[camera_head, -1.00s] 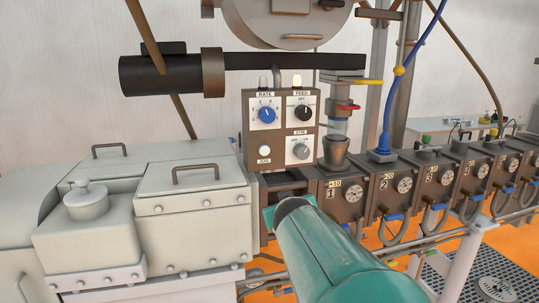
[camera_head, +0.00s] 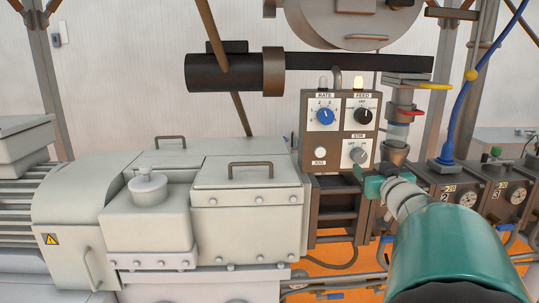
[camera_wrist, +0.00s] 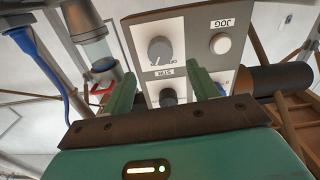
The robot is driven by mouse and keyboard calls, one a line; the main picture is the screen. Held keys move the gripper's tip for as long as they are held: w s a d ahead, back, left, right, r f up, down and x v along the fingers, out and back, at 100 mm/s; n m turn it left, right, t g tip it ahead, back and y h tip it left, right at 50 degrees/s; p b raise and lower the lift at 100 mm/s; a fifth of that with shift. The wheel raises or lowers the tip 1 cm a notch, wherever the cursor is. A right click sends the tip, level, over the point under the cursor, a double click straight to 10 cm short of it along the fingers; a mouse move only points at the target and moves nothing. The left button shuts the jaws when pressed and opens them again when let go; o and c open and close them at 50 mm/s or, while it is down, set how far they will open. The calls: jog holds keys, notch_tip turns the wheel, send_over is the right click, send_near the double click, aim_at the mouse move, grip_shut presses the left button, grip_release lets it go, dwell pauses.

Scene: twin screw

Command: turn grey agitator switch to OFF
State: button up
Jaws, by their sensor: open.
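The grey agitator switch (camera_head: 358,155) is a round knob under the STIR label at the lower right of the control panel (camera_head: 308,130). The wrist view shows this grey knob (camera_wrist: 160,50) upside down, clear of the fingers, with nothing touching it. Its pointer is too small to read surely. My gripper (camera_head: 373,180) is teal and is just below the panel's lower right corner in the head view. In the wrist view my gripper (camera_wrist: 164,84) has its two green fingers apart and empty, pointing towards the panel with the knob roughly between their directions.
The panel also has a blue RATE knob (camera_head: 325,116), a black FEED knob (camera_head: 363,116) and a white JOG button (camera_head: 320,153). A glass-and-metal feed tube (camera_head: 396,135) with a red handle (camera_head: 411,112) stands close on the panel's right. A blue hose (camera_head: 462,100) is farther right.

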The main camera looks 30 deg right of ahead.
aim_at(361, 158)
jog(key=x, duration=0.7)
jog(key=shift+w, duration=0.15)
jog(key=c, duration=1)
